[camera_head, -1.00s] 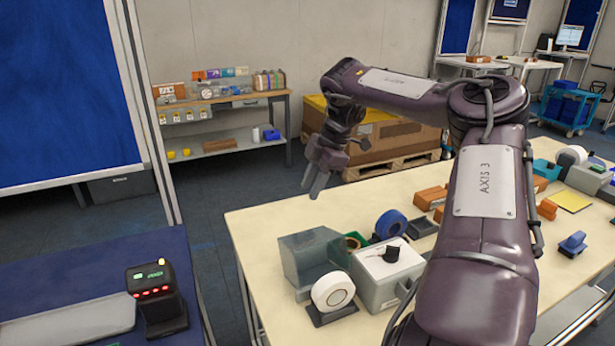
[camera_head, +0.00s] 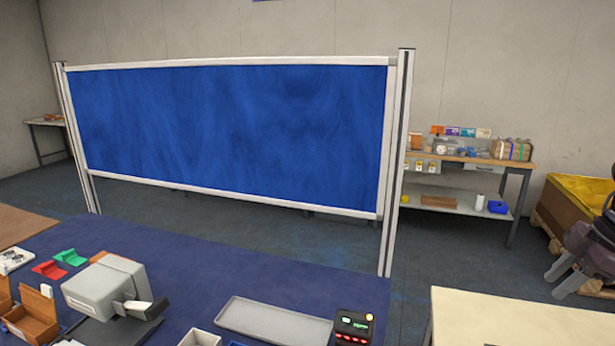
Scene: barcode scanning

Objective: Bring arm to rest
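My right gripper (camera_head: 553,286) is at the right edge of the head view, with its dark wrist partly cut off by the frame. It hangs in the air above and beyond the pale table (camera_head: 500,318). Its two grey fingers point down and left, with a gap between them and nothing visible in it. The rest of my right arm is out of the picture. My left arm and gripper do not show.
A blue-topped table (camera_head: 200,262) holds a grey box-shaped device (camera_head: 100,287), an empty grey tray (camera_head: 272,325) and a black unit with red lights (camera_head: 354,327). A blue panel (camera_head: 230,130) stands behind. A shelf unit (camera_head: 470,160) is at the back right.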

